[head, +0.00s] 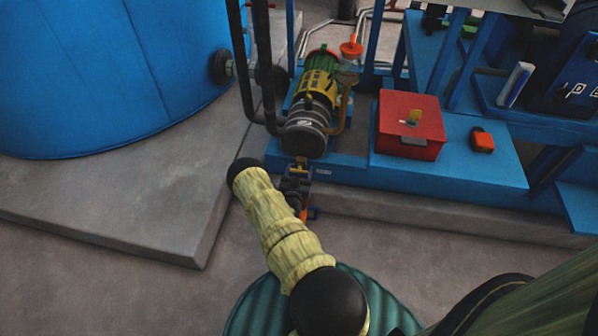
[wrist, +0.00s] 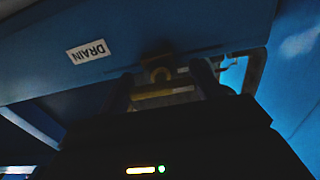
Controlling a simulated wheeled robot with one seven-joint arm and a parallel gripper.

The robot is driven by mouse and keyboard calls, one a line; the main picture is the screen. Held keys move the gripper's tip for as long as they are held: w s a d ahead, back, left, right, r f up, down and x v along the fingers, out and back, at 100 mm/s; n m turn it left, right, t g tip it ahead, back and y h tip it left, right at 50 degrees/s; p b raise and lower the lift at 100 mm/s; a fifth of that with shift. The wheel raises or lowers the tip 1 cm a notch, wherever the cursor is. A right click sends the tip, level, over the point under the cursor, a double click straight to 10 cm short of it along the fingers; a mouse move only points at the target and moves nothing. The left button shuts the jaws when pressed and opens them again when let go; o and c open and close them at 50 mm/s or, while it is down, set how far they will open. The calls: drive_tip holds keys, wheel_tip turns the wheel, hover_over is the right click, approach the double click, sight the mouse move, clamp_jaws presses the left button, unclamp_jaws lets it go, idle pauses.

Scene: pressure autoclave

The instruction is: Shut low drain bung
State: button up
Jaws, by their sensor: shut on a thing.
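The low drain bung shows in the wrist view as a dull brass round fitting (wrist: 160,74) under a blue beam, with a yellow bar (wrist: 163,93) just below it. The bar lies between the two dark fingers of my gripper (wrist: 166,84), which is shut on it. In the head view my gripper (head: 298,172) is at the front edge of the blue skid, below the pump, with a bit of yellow (head: 299,166) at its tip. The picture is dark there, and how far the bung is turned cannot be told.
The green and yellow pump (head: 310,112) stands just behind. A red box (head: 408,140) is to its right, and a big blue tank (head: 110,70) is at the left.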

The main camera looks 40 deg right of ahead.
drive_tip(key=o, duration=1)
drive_tip(key=shift+a, duration=0.1)
drive_tip(key=shift+s, duration=0.1)
drive_tip(key=p+v, duration=0.6)
drive_tip(key=v, duration=1.1)
drive_tip(key=shift+s+a+f, duration=0.1)
drive_tip(key=shift+s+a, duration=0.05)
